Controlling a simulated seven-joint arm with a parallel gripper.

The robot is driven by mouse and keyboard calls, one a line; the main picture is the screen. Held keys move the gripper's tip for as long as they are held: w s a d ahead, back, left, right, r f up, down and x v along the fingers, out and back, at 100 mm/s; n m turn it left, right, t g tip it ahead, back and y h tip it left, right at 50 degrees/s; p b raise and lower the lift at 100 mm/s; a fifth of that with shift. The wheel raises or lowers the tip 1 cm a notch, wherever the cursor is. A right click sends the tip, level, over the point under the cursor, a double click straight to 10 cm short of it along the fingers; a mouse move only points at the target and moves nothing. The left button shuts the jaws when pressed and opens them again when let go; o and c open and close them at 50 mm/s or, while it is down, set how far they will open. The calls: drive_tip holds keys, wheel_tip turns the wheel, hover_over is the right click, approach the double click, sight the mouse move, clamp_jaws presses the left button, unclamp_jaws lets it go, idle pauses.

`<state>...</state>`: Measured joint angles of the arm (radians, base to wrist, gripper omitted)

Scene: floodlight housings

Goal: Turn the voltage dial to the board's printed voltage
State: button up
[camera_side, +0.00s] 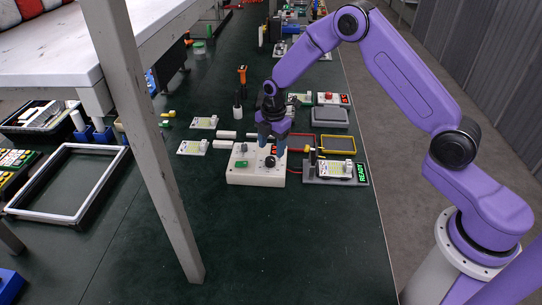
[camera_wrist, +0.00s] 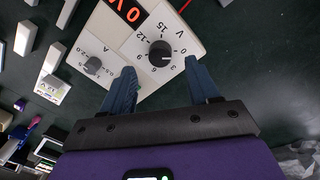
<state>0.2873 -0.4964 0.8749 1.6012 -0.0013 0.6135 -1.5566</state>
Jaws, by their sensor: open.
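The white supply box (camera_side: 245,177) stands on the dark green bench. Its black voltage dial (camera_side: 270,162) is large in the wrist view (camera_wrist: 161,53), ringed by printed numbers and a V. A pale mark on the dial faces the picture's right; its exact setting is unclear. My gripper (camera_side: 271,145) is open above the box. In the wrist view my gripper (camera_wrist: 160,66) has one finger on each side of the dial, with contact not evident. A board (camera_side: 334,168) lies in a grey fixture with a green READY display (camera_side: 361,173); its printed voltage is too small to read.
A grey current knob (camera_wrist: 93,66) and a red display (camera_wrist: 128,10) share the box top. Loose boards (camera_side: 192,147) lie left. Red (camera_side: 301,142) and yellow (camera_side: 338,144) trays sit behind the fixture. The bench front is clear.

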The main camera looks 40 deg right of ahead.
sight(271, 159)
drive_tip(key=shift+w+f, duration=0.1)
drive_tip(key=shift+f, duration=2.3)
drive_tip(key=c, duration=1)
